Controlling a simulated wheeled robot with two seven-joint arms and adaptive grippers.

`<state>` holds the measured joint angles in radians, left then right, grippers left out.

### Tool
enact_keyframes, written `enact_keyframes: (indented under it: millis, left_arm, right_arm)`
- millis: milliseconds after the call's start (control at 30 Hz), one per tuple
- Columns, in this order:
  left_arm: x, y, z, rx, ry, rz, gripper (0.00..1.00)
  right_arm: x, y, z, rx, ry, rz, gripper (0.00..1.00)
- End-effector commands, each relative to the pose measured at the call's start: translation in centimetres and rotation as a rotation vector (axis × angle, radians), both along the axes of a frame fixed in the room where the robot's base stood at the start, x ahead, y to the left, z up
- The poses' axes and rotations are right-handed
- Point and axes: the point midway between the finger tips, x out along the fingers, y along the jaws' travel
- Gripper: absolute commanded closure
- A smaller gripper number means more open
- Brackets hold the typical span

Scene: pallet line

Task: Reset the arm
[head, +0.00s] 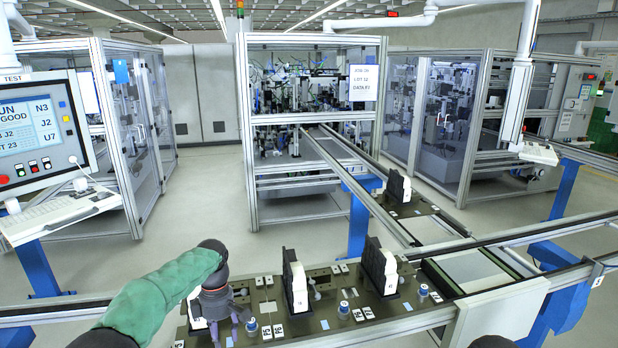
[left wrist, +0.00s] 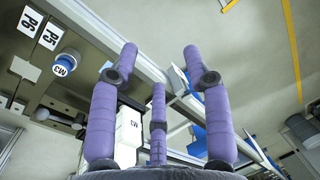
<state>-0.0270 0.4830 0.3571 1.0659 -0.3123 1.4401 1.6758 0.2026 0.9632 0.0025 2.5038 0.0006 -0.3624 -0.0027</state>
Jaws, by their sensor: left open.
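My left arm, in a green sleeve, reaches over the left end of the near pallet (head: 325,322) in the head view. My left gripper (head: 228,328) points down there, close to a white part (head: 195,309) that it partly hides. The left wrist view shows my left gripper (left wrist: 160,70) with its purple fingers spread and nothing between the tips. A white block (left wrist: 128,132) shows behind the fingers; I cannot tell whether they touch it. My right gripper does not show; only a dark rounded piece of mine is at the bottom edge of the head view.
White parts with black backs stand upright on the near pallet, one in the middle (head: 295,284) and one at the right (head: 380,268). Another stands on a farther pallet (head: 399,187). Conveyor rails (head: 560,222) run right. A monitor (head: 40,128) is at the left.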

Motion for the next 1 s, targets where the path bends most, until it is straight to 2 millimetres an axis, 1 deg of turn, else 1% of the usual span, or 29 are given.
enact_keyframes:
  millis: [33, 167, 267, 367, 467, 567, 600, 667, 700, 767, 800, 867, 900, 967, 1000]
  left_arm:
    - [-0.1, -0.2, -1.1, -0.009, 0.003, -0.022, 0.51]
    - [-0.2, -1.0, -3.9, -0.042, -0.006, -0.092, 0.51]
    - [-0.4, -1.7, -6.4, -0.073, -0.018, -0.158, 0.51]
    - [-0.9, -2.6, -9.5, -0.109, -0.029, -0.234, 0.51]
    - [-1.7, -3.7, -13.2, -0.154, -0.049, -0.326, 0.51]
    - [-3.3, -5.2, -18.0, -0.213, -0.078, -0.442, 0.51]
    - [-4.3, -5.8, -20.1, -0.239, -0.093, -0.496, 0.51]
    - [-5.8, -6.9, -23.2, -0.278, -0.122, -0.576, 0.51]
    - [-7.0, -7.5, -25.2, -0.301, -0.143, -0.628, 0.51]
    - [-8.9, -8.5, -27.9, -0.332, -0.175, -0.703, 0.51]
    - [-10.3, -9.1, -29.5, -0.35, -0.197, -0.752, 0.51]
    - [-12.5, -9.9, -31.8, -0.371, -0.231, -0.821, 0.51]
    - [-14.0, -10.3, -33.1, -0.383, -0.254, -0.868, 0.51]
    - [-16.4, -11.0, -34.9, -0.395, -0.287, -0.934, 0.51]
    - [-18.0, -11.4, -36.0, -0.401, -0.307, -0.979, 0.51]
  right_arm:
    - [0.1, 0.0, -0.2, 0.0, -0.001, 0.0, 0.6]
    - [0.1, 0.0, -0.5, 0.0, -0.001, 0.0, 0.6]
    - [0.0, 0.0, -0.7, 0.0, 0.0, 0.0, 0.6]
    - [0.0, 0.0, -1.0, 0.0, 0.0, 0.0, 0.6]
    - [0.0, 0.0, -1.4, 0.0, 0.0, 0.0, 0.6]
    - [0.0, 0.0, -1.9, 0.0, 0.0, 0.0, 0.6]
    - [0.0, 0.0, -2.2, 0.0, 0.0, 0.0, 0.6]
    - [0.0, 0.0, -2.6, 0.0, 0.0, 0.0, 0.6]
    - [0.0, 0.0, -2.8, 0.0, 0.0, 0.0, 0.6]
    - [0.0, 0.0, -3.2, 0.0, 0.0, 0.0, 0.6]
    - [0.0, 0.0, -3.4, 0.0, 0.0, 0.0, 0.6]
    - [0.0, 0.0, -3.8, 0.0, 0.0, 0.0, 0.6]
    - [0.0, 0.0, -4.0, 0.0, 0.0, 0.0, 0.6]
    - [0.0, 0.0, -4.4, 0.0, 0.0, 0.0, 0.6]
    - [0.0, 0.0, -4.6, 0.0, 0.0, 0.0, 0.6]
